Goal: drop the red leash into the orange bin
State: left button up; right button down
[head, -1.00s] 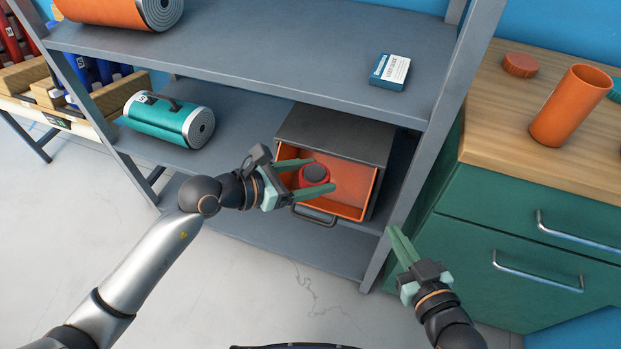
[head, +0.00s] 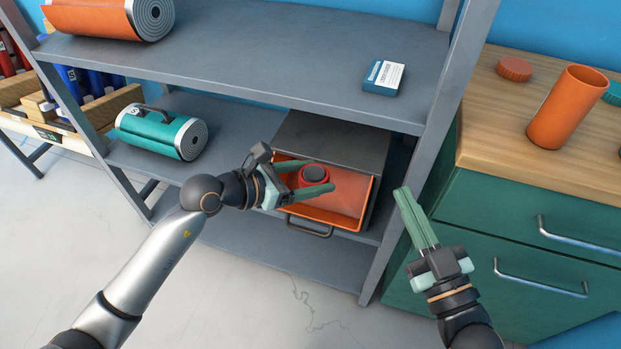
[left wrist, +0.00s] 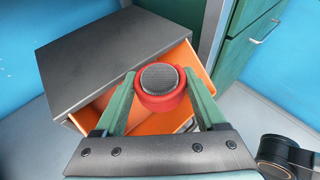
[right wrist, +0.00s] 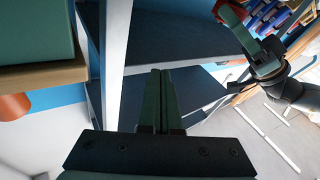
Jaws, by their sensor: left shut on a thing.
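The red leash (head: 303,180) is a red ring with a dark round top. My left gripper (head: 322,176) is shut on it, one finger on each side. The orange bin (head: 352,194) is an open drawer-like box in a dark grey casing on the lower shelf. The leash appears over the bin's opening; its exact height above the floor of the bin cannot be told. In the left wrist view the leash (left wrist: 160,101) sits between the fingers, with the bin (left wrist: 196,70) behind it. My right gripper (head: 403,191) is shut and empty, right of the shelf post.
A grey shelf unit (head: 260,50) holds a teal roll (head: 155,133), an orange roll (head: 90,20) and a small blue-white box (head: 384,77). Right of it, a green cabinet (head: 500,230) bears an orange cup (head: 565,108) and a red lid (head: 514,69).

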pick_arm(q)
jog(key=shift+w, duration=0.1)
pick_arm(e)
jog(key=shift+r+y, duration=0.3)
jog(key=shift+r, duration=0.2)
pick_arm(q)
jog(key=o, duration=1.4)
jog(key=shift+a+r, duration=0.1)
jog(key=shift+a, duration=0.15)
jog(key=p+v, duration=0.1)
jog(key=v, duration=0.3)
jog(key=shift+s+a+r, duration=0.1)
jog(key=shift+s+a, duration=0.1)
jog(key=shift+s, duration=0.1)
jog(key=shift+p+v, duration=0.35)
jog(key=shift+v, duration=3.3)
pick_arm(e)
notch_tip(320, 180, down, 10)
jog(key=m+g+h, duration=0.1)
jog(key=g+h, duration=0.1)
jog(key=g, duration=0.1)
jog(key=shift+s+d+m+g, duration=0.2)
jog(key=shift+s+m+g, duration=0.05)
jog(key=shift+m+g, duration=0.15)
